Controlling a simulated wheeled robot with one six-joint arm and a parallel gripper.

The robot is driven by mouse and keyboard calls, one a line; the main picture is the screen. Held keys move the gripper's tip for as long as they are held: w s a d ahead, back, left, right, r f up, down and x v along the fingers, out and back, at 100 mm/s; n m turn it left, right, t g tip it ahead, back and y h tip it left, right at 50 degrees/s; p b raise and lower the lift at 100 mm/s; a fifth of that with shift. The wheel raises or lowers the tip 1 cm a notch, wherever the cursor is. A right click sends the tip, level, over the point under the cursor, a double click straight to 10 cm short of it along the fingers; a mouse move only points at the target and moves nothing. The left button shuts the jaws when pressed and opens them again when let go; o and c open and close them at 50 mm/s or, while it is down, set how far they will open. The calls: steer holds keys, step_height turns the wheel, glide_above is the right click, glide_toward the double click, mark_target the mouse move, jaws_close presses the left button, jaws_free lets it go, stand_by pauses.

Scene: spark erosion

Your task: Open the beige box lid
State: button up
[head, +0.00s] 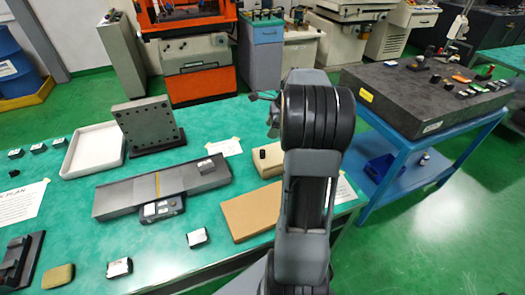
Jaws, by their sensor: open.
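A flat tan box-like piece (250,213) lies on the green table, left of my arm. Its right end is close to my arm. A second, smaller beige box (266,160) sits behind it, with a small dark object on or against it. I cannot tell which of the two bears the lid; neither shows a clear open gap. My gripper (263,102) shows only in part, as a small dark shape left of my raised black and grey arm. It is open, above and behind the beige boxes and apart from them. My arm hides the rest of it.
A long grey plate (120,196) with a dark device lies left of the boxes. A white tray (93,150) and an upright drilled plate (150,122) stand farther back. A blue cart (408,150) with a dark stone slab is at right.

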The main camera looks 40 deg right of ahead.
mark_target(263, 151)
steer(key=shift+m, duration=0.9)
steer(key=x, duration=0.4)
steer(key=d+x, duration=0.1)
steer(key=x, duration=0.4)
steer(key=d+x, duration=0.1)
steer(key=x, duration=0.4)
steer(key=shift+w+d+f+p, duration=0.1)
steer(key=shift+w+f+p, duration=0.05)
steer(key=shift+f+p, duration=0.15)
jaws_close()
